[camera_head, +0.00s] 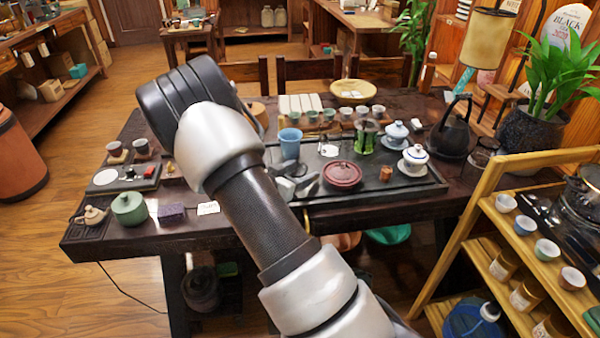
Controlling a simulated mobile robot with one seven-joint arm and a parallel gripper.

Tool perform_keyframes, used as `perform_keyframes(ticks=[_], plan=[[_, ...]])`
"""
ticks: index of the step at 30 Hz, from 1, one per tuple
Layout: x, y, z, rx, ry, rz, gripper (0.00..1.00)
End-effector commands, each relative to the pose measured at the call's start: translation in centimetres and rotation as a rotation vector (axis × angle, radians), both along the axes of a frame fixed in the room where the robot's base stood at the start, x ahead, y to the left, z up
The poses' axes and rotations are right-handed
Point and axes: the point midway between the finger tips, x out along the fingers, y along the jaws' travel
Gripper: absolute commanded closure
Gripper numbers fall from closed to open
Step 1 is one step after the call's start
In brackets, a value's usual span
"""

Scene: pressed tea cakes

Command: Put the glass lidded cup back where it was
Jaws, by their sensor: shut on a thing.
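My gripper (306,187) shows only in part, as grey pieces low over the front of the dark tea tray (400,189), left of the dark red lidded pot (342,175). My own arm hides much of it. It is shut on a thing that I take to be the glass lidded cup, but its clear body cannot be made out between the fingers. I cannot tell whether the cup touches the tray. A glass with green contents (364,138) stands farther back on the tray. A small clear and white piece (328,149) lies left of it.
A blue cup (290,144) stands close behind my gripper. Two white-and-blue lidded cups (413,160) (396,134) stand at the tray's right, with a small brown piece (386,173) nearby. Small cups line the tray's back. A black kettle (452,132) is on the right.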

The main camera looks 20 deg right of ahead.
Motion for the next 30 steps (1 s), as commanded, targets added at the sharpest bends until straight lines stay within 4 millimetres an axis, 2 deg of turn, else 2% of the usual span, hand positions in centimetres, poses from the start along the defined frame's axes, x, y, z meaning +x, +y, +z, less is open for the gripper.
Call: perform_keyframes(ticks=[1,2,13,17,24,30], plan=[[0.0,0.0,-0.1,0.000,0.000,0.000,0.41],[0.0,0.0,-0.1,0.000,0.000,0.000,0.37],[0.0,0.0,0.5,0.000,0.000,0.000,0.37],[-0.8,1.6,1.0,0.002,0.000,0.002,0.37],[-3.0,6.0,2.9,0.001,0.000,0.004,0.37],[-4.6,8.8,4.0,0.001,0.000,0.002,0.37]])
